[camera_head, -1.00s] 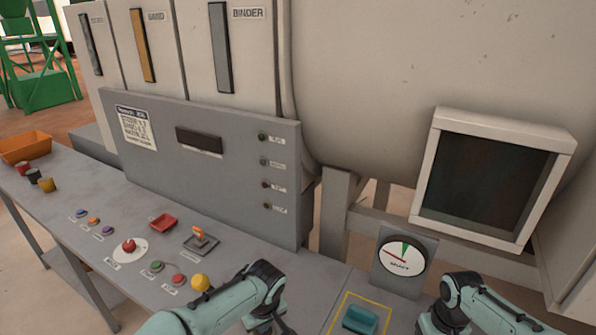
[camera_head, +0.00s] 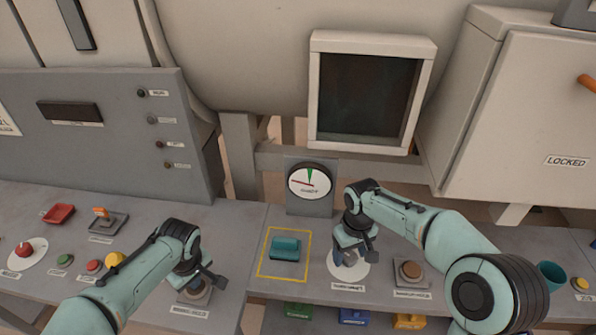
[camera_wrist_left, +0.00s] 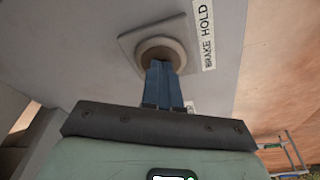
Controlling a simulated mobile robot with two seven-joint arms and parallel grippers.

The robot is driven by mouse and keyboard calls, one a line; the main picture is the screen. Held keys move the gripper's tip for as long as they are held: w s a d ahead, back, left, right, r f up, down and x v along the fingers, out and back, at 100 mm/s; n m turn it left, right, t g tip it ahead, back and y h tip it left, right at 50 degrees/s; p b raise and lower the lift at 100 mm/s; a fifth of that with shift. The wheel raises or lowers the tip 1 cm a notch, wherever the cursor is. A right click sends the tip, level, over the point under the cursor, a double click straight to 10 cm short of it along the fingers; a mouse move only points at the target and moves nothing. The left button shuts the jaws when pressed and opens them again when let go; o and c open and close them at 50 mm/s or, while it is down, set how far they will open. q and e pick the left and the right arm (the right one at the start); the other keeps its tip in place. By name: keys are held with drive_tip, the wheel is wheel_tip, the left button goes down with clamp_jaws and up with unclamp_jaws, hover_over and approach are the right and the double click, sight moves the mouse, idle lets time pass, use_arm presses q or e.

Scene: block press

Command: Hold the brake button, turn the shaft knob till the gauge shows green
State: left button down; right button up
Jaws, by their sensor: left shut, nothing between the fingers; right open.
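The brake hold button (camera_wrist_left: 178,48) is a round tan button on a square plate labelled BRAKE HOLD. My left gripper (camera_wrist_left: 160,66) is shut and empty, its blue fingertips at the button's middle; how far it is pressed I cannot tell. In the head view the left gripper (camera_head: 197,286) covers most of that button. My right gripper (camera_head: 350,258) is open over the white dial disc (camera_head: 368,270) and hides most of the shaft knob; whether it touches the knob is unclear. The gauge (camera_head: 310,182) has a green wedge at the top; its red needle points left, outside the green.
A teal block (camera_head: 285,249) lies inside a yellow square between the arms. A second button on a brown plate (camera_head: 410,272) sits right of the disc. A teal cup (camera_head: 551,276) stands at the right. Coloured bins (camera_head: 354,316) are below the bench edge.

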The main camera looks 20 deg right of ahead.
drive_tip(key=c, duration=1)
drive_tip(key=m, duration=0.7)
drive_tip(key=o, duration=1)
drive_tip(key=n, duration=0.7)
